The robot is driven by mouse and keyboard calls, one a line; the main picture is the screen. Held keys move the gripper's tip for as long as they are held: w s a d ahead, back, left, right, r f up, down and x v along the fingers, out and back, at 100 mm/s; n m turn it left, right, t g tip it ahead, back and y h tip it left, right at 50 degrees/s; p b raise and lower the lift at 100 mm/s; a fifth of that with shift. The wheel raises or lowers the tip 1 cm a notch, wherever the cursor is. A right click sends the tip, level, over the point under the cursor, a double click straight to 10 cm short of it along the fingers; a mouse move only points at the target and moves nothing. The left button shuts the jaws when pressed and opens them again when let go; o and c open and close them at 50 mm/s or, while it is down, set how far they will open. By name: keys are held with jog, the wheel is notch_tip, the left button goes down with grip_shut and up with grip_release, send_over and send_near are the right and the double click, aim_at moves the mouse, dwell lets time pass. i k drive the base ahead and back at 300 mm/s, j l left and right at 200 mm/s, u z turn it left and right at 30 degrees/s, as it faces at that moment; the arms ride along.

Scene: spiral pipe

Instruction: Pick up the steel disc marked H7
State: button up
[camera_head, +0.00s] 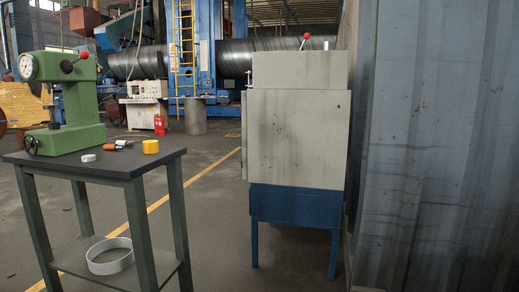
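A small light-grey disc (88,158) lies on the dark top of the table (110,166) at the left, near its front edge. It looks like the steel disc, but it is too small for me to read any mark on it. My gripper is not in view.
A green press-like tester (78,108) with a dial stands on the table behind the disc. A grey cabinet (297,130) stands right; floor between is clear.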

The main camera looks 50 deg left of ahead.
aim_at(88, 158)
jog(key=u, duration=3)
jog(key=i+j+z, duration=0.1)
jog(key=i, duration=0.3)
